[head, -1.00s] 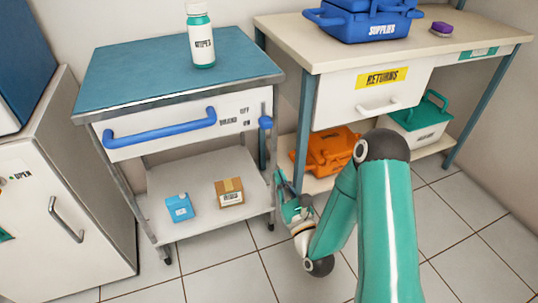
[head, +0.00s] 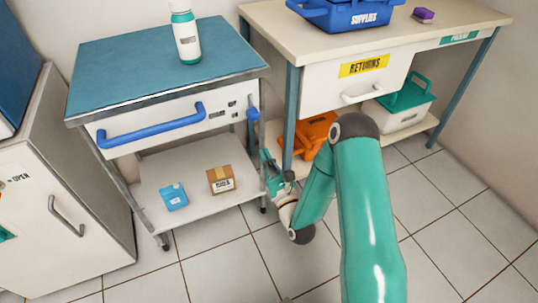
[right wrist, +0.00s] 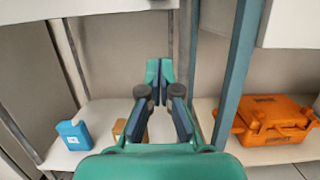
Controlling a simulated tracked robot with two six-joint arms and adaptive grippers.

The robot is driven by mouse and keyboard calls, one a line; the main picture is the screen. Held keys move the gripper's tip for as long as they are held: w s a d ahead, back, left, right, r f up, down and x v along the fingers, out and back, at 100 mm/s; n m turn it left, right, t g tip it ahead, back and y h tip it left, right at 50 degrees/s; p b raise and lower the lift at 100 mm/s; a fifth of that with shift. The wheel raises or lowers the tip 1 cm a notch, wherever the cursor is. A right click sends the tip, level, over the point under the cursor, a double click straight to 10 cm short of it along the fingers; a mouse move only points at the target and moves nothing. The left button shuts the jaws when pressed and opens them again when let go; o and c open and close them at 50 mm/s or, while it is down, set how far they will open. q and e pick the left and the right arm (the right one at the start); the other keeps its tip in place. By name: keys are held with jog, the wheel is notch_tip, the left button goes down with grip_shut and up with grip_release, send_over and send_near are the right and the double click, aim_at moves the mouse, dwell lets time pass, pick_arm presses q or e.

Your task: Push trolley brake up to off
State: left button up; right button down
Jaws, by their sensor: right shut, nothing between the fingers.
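The trolley (head: 100,75) has a teal top and a white drawer. Its brake (head: 252,113) is a blue lever on the right front post, beside small labels; the lever is about level with the lower label. My right gripper (head: 265,157) is just below the brake, close to the trolley's right side and apart from the lever. In the right wrist view the gripper (right wrist: 160,75) points forward with its fingertips close together, shut and empty. The brake cannot be made out there. My left gripper is not in view.
A desk leg (head: 291,110) stands close right of my gripper, with an orange case (head: 318,132) on the low shelf behind. The trolley's lower shelf (head: 195,205) holds a blue carton (head: 174,197) and a brown box (head: 221,180). Tiled floor in front is free.

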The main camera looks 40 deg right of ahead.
aim_at(253, 114)
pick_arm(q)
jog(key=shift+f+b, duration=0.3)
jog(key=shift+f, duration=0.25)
pick_arm(e)
jog(key=w+d+r, duration=0.1)
jog(key=w+r, duration=0.4)
jog(key=w, duration=0.1)
jog(key=shift+d+r, duration=0.25)
jog(key=shift+r, duration=0.05)
jog(key=shift+w, duration=0.1)
